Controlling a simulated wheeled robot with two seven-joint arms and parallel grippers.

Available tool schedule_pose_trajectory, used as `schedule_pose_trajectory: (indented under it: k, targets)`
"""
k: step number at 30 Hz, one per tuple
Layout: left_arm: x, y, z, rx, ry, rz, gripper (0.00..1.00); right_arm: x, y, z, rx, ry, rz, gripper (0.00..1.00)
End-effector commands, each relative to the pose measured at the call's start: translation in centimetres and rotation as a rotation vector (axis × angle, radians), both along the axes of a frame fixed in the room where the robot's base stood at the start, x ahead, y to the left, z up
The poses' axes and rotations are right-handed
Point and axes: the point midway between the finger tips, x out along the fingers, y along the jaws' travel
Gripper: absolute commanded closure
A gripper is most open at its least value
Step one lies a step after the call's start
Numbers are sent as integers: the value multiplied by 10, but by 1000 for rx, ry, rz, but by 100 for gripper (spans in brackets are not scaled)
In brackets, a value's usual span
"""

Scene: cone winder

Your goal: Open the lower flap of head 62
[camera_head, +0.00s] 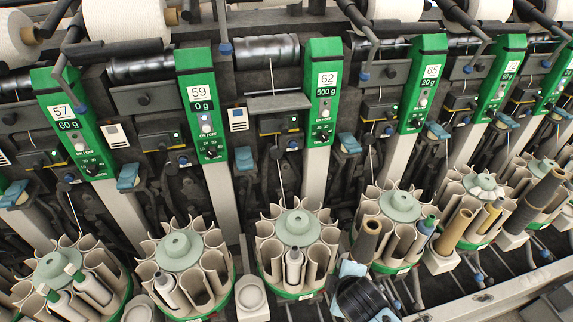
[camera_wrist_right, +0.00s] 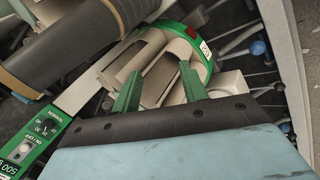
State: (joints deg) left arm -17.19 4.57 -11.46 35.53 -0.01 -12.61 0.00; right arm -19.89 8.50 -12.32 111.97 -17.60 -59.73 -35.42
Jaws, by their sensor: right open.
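Head 62's green panel (camera_head: 323,90), reading 62 and 500 g, stands upright in the middle of the head view. Its round magazine (camera_head: 297,226) of beige tubes with a green base is below, one bobbin in it. I cannot tell which part is the lower flap. In the right wrist view the 500 panel (camera_wrist_right: 38,140) is at lower left. My right gripper (camera_wrist_right: 160,72) is open, its green fingers apart in front of the magazine's beige tubes (camera_wrist_right: 150,62). I cannot see contact. In the head view its dark wrist is right of the magazine. My left gripper is not in view.
Neighbouring magazines stand close by: head 59's (camera_head: 180,250) to the left and head 65's (camera_head: 401,207) to the right. A dark tube with a tan band (camera_wrist_right: 85,40) is close to the right gripper. Rods and levers crowd the machine front.

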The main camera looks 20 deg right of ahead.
Motion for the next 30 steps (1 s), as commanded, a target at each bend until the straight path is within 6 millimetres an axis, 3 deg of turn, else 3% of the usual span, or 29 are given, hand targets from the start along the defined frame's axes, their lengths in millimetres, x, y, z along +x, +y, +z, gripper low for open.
schedule_pose_trajectory:
  k: [3,6,14,21,25,30]
  targets:
    - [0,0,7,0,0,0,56,13,-4,53,-82,-60,56,57]
    - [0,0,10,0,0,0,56,32,-8,85,-236,-117,169,57]
    - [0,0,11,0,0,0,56,93,-7,131,-754,-221,521,57]
    - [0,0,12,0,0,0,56,158,15,182,-1495,-247,894,57]
    - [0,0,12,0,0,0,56,178,29,200,-1811,-220,1012,57]
    - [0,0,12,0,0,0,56,188,38,209,-2000,-191,1071,57]
